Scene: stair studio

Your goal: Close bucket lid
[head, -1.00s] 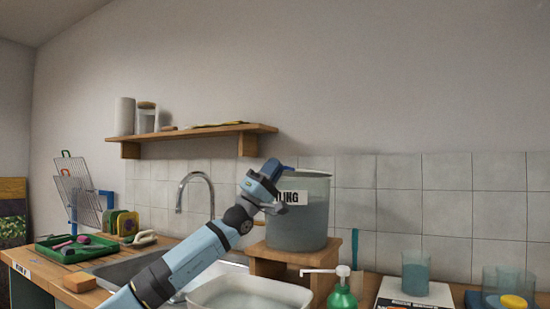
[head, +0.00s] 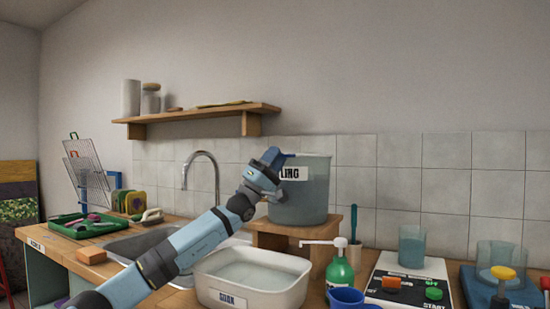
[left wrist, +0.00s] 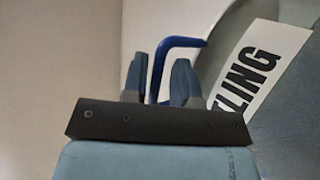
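The grey translucent bucket (head: 312,200), with a white label ending in "LING", stands upright on a small wooden stand (head: 290,236). Its top is seen nearly edge-on, so I cannot tell how its lid sits. My left gripper (head: 271,160) is at the bucket's upper left side and covers part of the label. In the left wrist view, a bent blue bar (left wrist: 160,66) stands between the two spread fingers, with gaps beside it. The bucket's label (left wrist: 256,70) shows to the right. My right gripper is in neither view.
A white basin (head: 250,292) stands in front of the stand, beside a green pump bottle (head: 341,272). A sink (head: 150,243) lies to the left. A switch panel (head: 405,281) and beakers stand at right. A wooden shelf (head: 200,117) hangs above.

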